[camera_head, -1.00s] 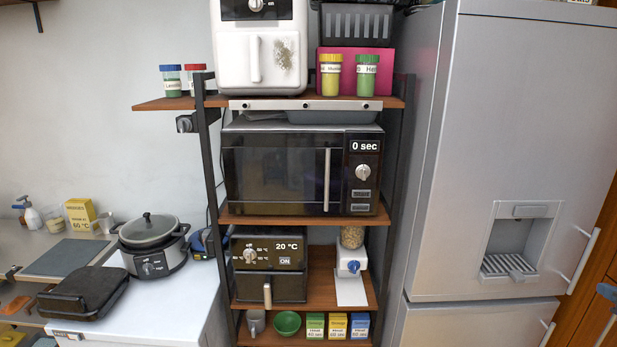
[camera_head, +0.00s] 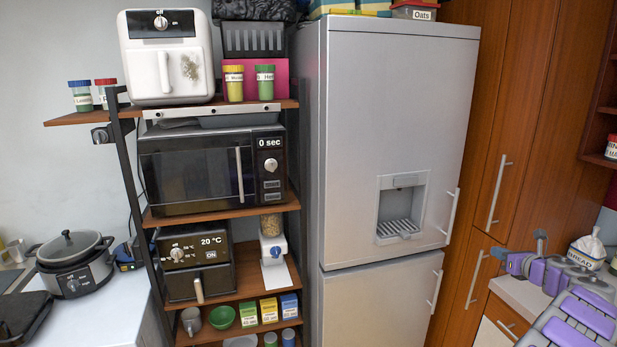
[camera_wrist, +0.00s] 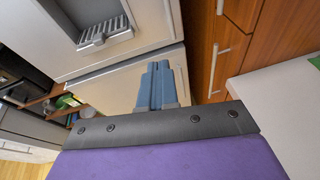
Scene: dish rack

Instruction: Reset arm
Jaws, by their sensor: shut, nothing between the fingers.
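My gripper (camera_wrist: 162,88) shows in the wrist view as two blue-grey fingers pressed together, with nothing between them. It points toward the lower part of the grey fridge (camera_wrist: 120,88) and touches nothing that I can see. In the head view, my purple arm (camera_head: 575,320) is folded at the lower right.
The fridge (camera_head: 385,150) stands in the middle. Left of it, a shelf rack (camera_head: 130,180) holds a microwave (camera_head: 205,170) and an air fryer (camera_head: 165,55). Wooden cabinets (camera_head: 500,130) and a white counter (camera_head: 520,292) are at the right, close to my arm.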

